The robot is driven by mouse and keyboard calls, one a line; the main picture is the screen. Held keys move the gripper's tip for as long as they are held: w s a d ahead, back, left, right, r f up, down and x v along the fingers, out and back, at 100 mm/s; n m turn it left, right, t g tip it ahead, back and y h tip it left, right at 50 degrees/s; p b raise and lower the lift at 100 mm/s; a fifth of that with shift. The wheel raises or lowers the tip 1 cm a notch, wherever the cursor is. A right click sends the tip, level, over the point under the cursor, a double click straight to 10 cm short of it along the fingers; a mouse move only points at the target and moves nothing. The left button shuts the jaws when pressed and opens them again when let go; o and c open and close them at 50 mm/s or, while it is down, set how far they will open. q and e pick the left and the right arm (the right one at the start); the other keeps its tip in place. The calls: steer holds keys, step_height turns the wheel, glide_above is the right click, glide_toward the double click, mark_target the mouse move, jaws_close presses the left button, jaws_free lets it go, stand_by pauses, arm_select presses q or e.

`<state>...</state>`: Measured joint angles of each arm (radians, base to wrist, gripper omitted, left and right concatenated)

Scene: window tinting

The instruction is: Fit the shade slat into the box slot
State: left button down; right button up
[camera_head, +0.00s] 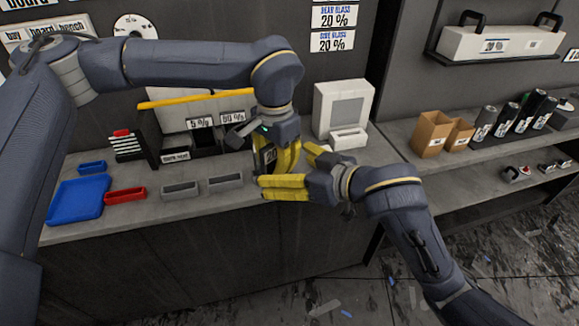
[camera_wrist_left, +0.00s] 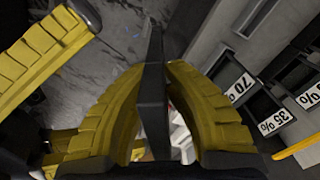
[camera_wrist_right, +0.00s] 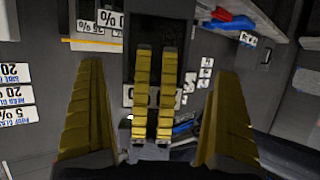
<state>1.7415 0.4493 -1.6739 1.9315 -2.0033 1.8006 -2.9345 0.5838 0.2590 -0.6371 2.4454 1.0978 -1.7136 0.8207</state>
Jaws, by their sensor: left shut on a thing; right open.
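My left gripper (camera_wrist_left: 155,110) is shut on a dark, narrow slat (camera_wrist_left: 152,95), which stands between its yellow fingers in the left wrist view. In the head view the left gripper (camera_head: 286,158) hangs above the counter with its fingers down, and the slat is mostly hidden. My right gripper (camera_wrist_right: 157,110) is open, with a finger on each side of the left gripper's fingers in the right wrist view. In the head view the right gripper (camera_head: 268,187) points left, close to the left one. Dark slotted boxes (camera_head: 203,140) labelled 5 % and 50 % stand behind, to the left.
A blue tray (camera_head: 78,198), a red tray (camera_head: 125,196) and grey trays (camera_head: 180,188) lie on the counter at left. A white machine (camera_head: 343,110) stands behind the grippers. A yellow bar (camera_head: 195,98) runs above the boxes. Cardboard boxes (camera_head: 432,134) stand on the right shelf.

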mark_target(274, 166)
steer(key=shift+x, duration=2.3)
steer(key=shift+f, duration=0.1)
arm_select(q)
steer(key=shift+w, duration=0.1)
arm_select(e)
steer(key=shift+s, duration=0.15)
steer(key=c, duration=1.2)
arm_select(q)
steer(key=c, duration=1.4)
jaws_free()
